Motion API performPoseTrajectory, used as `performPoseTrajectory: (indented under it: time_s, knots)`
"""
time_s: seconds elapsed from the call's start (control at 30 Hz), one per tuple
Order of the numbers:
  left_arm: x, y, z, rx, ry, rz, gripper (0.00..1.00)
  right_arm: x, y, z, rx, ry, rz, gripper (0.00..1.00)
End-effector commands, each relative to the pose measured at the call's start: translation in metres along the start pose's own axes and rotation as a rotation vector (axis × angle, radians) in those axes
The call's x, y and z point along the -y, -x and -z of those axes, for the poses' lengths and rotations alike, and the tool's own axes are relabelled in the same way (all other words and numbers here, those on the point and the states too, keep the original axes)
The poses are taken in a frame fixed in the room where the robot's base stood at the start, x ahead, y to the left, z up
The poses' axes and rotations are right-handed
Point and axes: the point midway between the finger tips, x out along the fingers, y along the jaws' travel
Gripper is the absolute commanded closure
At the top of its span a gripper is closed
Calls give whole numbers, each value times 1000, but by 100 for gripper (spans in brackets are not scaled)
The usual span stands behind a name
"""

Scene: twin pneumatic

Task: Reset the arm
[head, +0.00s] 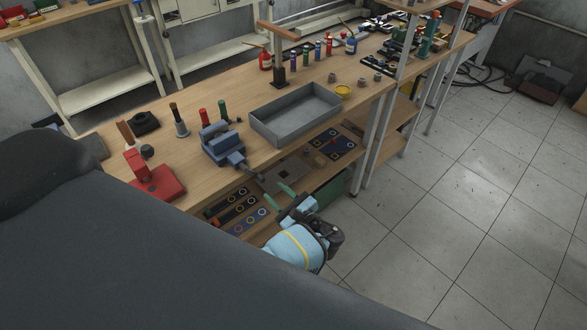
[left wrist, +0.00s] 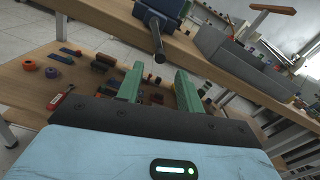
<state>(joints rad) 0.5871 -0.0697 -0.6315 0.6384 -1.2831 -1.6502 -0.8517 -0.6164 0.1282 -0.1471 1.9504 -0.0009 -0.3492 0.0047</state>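My left gripper (head: 282,197) is in the head view, in front of the workbench's near edge and low, by the shelf under the top. It has two green fingers. The left wrist view shows the green fingers (left wrist: 160,88) set wide apart with nothing between them, so it is open and empty. My left arm's light blue wrist (head: 298,246) shows behind it. My right gripper is in neither view. A large dark part of my own body fills the lower left of the head view.
The wooden workbench (head: 190,150) carries a blue vise (head: 222,145), a grey tray (head: 296,114) and a red tool (head: 155,178). The vise handle (left wrist: 158,45) juts out above my left fingers. The lower shelf (left wrist: 40,72) holds several small parts.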

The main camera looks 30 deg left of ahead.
Motion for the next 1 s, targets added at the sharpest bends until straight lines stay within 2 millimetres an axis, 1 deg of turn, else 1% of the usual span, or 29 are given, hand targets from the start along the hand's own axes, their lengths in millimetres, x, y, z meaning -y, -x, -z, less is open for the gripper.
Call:
performPoseTrajectory:
  time_s: [0.17,0.27,0.37,0.4,0.47,0.5,0.57,0.6,0.7,0.8,0.87,0.97,1.0]
  knots:
    - [-1,0,1,-3,1,0,63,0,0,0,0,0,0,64]
    - [-9,3,12,-51,17,-7,63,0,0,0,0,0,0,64]
    - [-33,13,42,-184,66,-30,63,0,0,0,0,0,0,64]
    - [-47,19,58,-260,101,-45,63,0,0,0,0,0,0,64]
    - [-70,33,84,-392,168,-80,63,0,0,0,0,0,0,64]
    - [-86,43,100,-482,222,-110,63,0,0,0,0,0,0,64]
    - [-108,59,120,-611,313,-159,63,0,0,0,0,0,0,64]
    - [-122,71,131,-692,375,-196,63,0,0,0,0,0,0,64]
    - [-153,98,150,-873,550,-297,63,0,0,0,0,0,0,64]
    - [-178,124,155,-1030,741,-406,63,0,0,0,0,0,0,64]
    - [-191,137,152,-1112,863,-475,63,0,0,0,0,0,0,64]
    - [-207,154,138,-1229,1079,-587,63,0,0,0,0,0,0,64]
    - [-212,158,130,-1269,1167,-630,63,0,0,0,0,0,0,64]
